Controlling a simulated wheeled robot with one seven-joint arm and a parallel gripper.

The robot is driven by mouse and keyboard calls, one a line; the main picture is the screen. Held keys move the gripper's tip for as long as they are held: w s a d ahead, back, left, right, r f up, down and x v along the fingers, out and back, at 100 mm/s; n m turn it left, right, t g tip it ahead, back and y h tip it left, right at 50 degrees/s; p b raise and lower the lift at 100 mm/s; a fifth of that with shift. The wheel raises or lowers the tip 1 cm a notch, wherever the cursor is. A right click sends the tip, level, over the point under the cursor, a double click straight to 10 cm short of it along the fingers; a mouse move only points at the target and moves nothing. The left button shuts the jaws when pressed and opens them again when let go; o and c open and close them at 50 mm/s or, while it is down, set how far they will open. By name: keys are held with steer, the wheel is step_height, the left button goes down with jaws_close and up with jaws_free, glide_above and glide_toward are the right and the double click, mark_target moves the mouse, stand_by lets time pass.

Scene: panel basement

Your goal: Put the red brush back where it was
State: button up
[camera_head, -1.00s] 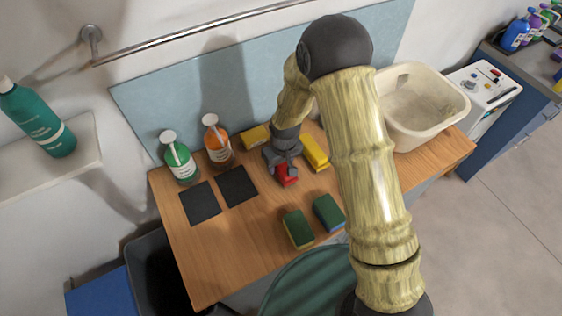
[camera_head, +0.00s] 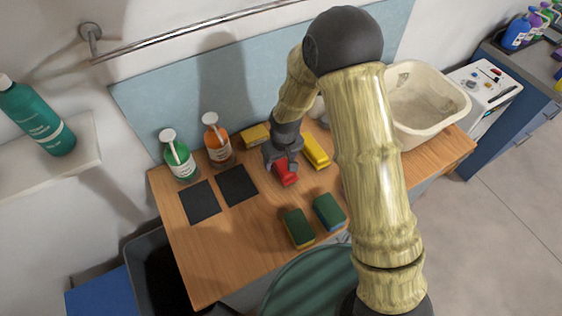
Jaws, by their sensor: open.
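The red brush (camera_head: 286,175) lies on the wooden counter, right of the two dark square mats. My gripper (camera_head: 283,162) is directly over it, fingers pointing down and apart. The fingers and wrist hide part of the brush, and I cannot tell whether they touch it. A yellow brush-like block (camera_head: 315,151) lies just right of my gripper. Another yellow block (camera_head: 256,136) lies behind it, to the left.
A green bottle (camera_head: 179,160) and an orange bottle (camera_head: 218,143) stand at the back left behind dark mats (camera_head: 200,203). Two sponges, one (camera_head: 298,228) and another (camera_head: 329,211), lie in front. A cream basin (camera_head: 425,105) stands right. The wooden counter (camera_head: 235,250) is clear at front left.

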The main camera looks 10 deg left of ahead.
mark_target(283, 164)
step_height(283, 164, up, 10)
steer(key=s+b, duration=0.1)
steer(key=shift+d, duration=0.4)
stand_by(0.5)
steer(key=s+d+r+m, duration=0.2)
steer(key=s+d, duration=0.1)
steer(key=d, duration=0.4)
steer(key=s+d+r+m+t, duration=0.1)
steer(key=s+d+r+m, duration=0.1)
steer(key=d, duration=0.5)
steer(key=s+d+r+m, duration=0.2)
steer(key=s+d+m, duration=0.1)
steer(key=s+d, duration=0.3)
steer(key=shift+d+h, duration=0.4)
steer(key=shift+d, duration=0.55)
